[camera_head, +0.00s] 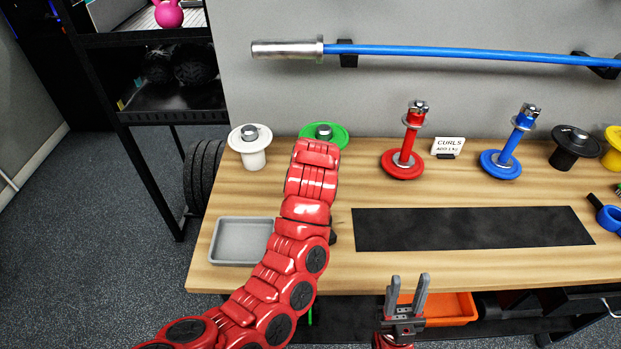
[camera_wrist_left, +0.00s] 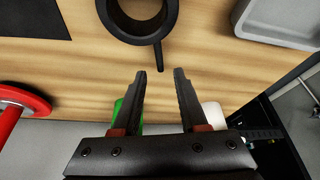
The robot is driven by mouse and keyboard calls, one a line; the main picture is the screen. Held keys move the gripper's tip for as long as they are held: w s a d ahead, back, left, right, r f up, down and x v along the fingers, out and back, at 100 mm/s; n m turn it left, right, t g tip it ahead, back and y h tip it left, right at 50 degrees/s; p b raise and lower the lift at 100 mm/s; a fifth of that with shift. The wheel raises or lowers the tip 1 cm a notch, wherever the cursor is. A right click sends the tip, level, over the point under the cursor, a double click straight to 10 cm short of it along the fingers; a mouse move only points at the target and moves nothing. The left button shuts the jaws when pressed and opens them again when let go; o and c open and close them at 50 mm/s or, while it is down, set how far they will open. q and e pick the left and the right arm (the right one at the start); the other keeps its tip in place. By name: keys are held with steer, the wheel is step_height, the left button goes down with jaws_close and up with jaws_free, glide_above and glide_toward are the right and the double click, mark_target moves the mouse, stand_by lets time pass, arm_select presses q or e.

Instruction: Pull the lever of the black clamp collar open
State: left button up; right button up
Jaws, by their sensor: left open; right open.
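The black clamp collar (camera_wrist_left: 138,38) lies on the wooden bench at the top of the left wrist view, partly cut off. Its thin lever (camera_wrist_left: 158,57) sticks out from the ring towards the gap between my left fingertips. My left gripper (camera_wrist_left: 161,73) is open, with one finger on each side of the lever's line; the lever tip ends about level with the fingertips, and I cannot tell whether they touch. In the head view my left arm hides the left gripper and most of the collar; a dark bit shows beside the arm. My right gripper (camera_head: 408,282) is open and empty at the bench's front edge.
A grey tray (camera_head: 241,242) lies left of my arm. A black mat (camera_head: 470,229) lies to the right. White (camera_head: 253,158) and green (camera_head: 335,130) plate-topped holders, red (camera_head: 403,165) and blue (camera_head: 502,164) posts and a sign (camera_head: 448,146) line the back.

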arm_select(q)
steer(key=v, duration=0.5)
steer(key=shift+d+b, duration=0.15)
steer(key=shift+b, duration=0.2)
steer(key=p+v, duration=0.5)
steer(key=v, duration=0.4)
steer(key=shift+p, duration=0.4)
steer(key=shift+s, duration=0.1)
